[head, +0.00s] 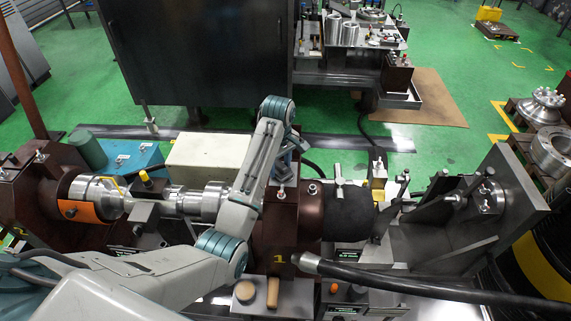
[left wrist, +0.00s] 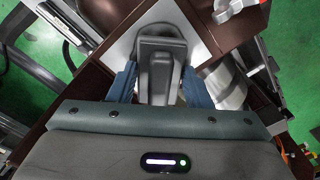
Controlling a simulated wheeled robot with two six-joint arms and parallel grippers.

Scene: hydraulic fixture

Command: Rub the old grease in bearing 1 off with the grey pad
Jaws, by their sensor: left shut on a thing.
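Bearing 1 is the brown housing (head: 276,225) with a yellow 1 on its front, in the middle of the head view. My left arm reaches over it, and its wrist (head: 288,148) is at the back of the housing. In the left wrist view the blue fingers of my left gripper (left wrist: 160,88) are shut on the grey pad (left wrist: 158,60), over a pale surface framed by brown metal. I cannot tell whether the pad touches that surface. No old grease can be made out. My right gripper is not in view.
A metal shaft (head: 185,203) lies left of the housing, with a cream box (head: 205,163) behind it. A thick black hose (head: 400,282) crosses the front right. A round tan piece (head: 245,291) and a tan block (head: 272,292) rest on a plate in front.

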